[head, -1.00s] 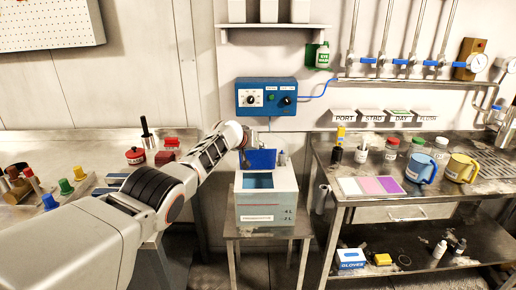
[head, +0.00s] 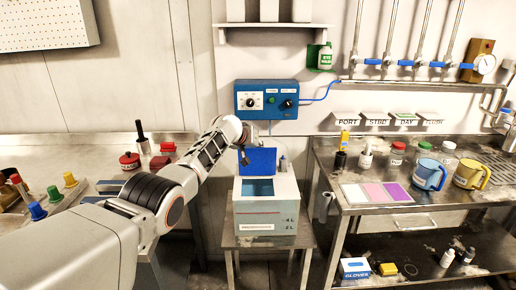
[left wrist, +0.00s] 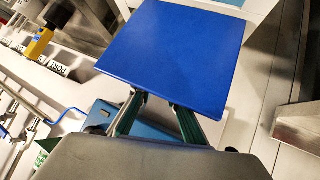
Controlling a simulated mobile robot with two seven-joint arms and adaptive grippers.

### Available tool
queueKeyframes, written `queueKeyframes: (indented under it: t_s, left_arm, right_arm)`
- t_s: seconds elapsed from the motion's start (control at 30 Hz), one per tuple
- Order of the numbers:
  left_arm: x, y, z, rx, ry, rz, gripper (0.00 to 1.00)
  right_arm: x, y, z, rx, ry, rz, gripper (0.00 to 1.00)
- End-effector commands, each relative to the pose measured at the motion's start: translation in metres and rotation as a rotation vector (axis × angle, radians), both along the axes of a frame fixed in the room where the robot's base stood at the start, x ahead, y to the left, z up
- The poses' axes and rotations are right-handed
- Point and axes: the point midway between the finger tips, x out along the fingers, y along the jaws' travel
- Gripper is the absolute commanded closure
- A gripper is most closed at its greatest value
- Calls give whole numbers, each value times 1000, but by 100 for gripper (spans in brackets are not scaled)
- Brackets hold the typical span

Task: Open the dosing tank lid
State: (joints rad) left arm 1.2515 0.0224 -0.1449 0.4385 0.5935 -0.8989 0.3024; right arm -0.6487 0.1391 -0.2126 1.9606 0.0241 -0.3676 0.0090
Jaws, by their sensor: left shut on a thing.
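The dosing tank (head: 266,212) is a pale box with level marks on its front, on a small metal stand in the middle of the head view. Its blue lid (head: 259,161) stands raised at the back of the top opening, and the dark blue inside shows in front of it. My left gripper (head: 243,152) is at the lid's upper left edge. In the left wrist view the lid (left wrist: 178,55) fills the upper middle, and the fingers of my left gripper (left wrist: 160,106) are shut on its edge. My right gripper is not in view.
A blue control box (head: 266,99) is on the wall above the tank. The right bench (head: 420,200) holds jugs, bottles and coloured pads. The left bench (head: 100,150) holds a red jar and coloured knobs.

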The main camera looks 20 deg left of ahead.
Motion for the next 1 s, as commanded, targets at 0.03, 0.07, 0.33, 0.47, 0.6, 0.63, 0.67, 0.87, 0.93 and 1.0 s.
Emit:
queueKeyframes:
  t_s: [0.03,0.07,0.33,0.47,0.6,0.63,0.67,0.87,0.93,1.0]
  left_arm:
    - [-6,4,-19,12,34,0,100]
    - [-6,4,-19,12,36,0,100]
    - [-6,4,-20,8,51,-1,100]
    - [-7,4,-20,6,57,-1,100]
    - [-7,4,-20,5,61,0,100]
    - [-7,4,-20,5,62,-1,100]
    - [-7,4,-20,4,62,0,100]
    - [-7,4,-20,3,66,0,100]
    - [-7,4,-20,2,67,0,100]
    - [-7,4,-20,2,68,0,100]
  right_arm:
    - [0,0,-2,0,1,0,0]
    - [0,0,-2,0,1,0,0]
    - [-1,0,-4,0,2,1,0]
    - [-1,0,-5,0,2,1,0]
    - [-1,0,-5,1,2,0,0]
    - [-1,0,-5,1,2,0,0]
    - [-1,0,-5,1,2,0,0]
    - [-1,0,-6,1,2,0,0]
    - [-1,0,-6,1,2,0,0]
    - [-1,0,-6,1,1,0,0]
